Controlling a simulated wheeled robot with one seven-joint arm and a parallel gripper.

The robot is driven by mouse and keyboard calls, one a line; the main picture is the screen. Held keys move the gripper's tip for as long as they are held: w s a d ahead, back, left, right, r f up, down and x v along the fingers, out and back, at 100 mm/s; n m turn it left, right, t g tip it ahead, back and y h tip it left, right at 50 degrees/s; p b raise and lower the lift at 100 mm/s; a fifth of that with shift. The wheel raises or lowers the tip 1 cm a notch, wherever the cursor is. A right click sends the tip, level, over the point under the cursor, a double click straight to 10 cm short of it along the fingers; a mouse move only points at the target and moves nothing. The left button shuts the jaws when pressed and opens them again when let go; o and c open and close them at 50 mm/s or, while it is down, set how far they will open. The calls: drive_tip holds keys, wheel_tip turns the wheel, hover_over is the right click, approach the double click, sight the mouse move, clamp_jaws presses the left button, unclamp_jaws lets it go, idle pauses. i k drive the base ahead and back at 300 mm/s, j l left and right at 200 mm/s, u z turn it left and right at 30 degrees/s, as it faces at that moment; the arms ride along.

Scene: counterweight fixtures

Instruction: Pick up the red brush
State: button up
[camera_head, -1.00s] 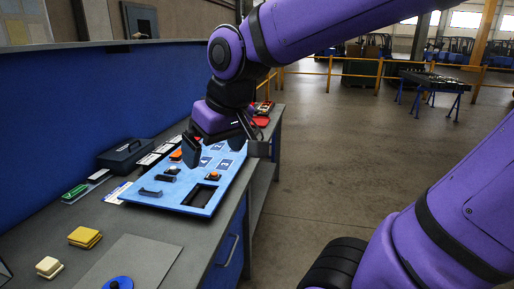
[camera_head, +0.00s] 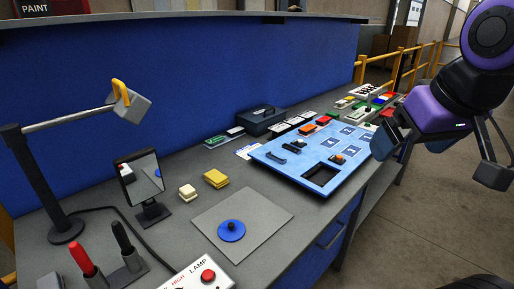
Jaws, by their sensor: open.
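A red upright handle (camera_head: 81,259), probably the red brush, stands at the lower left of the worktop, next to a black one (camera_head: 122,238). Both rise from a small grey holder (camera_head: 126,277). The red one's lower end is hard to make out. My gripper (camera_head: 440,156) is at the far right, jaws wide apart and empty. It hangs past the right edge of the blue board, far from the red handle.
A lamp post with a grey arm (camera_head: 68,120) and a small mirror (camera_head: 142,178) stand behind the handles. A control box with a red button (camera_head: 207,275) is right of them. A grey mat (camera_head: 265,212) and a light-blue board (camera_head: 275,152) lie farther right.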

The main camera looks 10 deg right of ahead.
sight(77, 252)
drive_tip(key=u, duration=1.45)
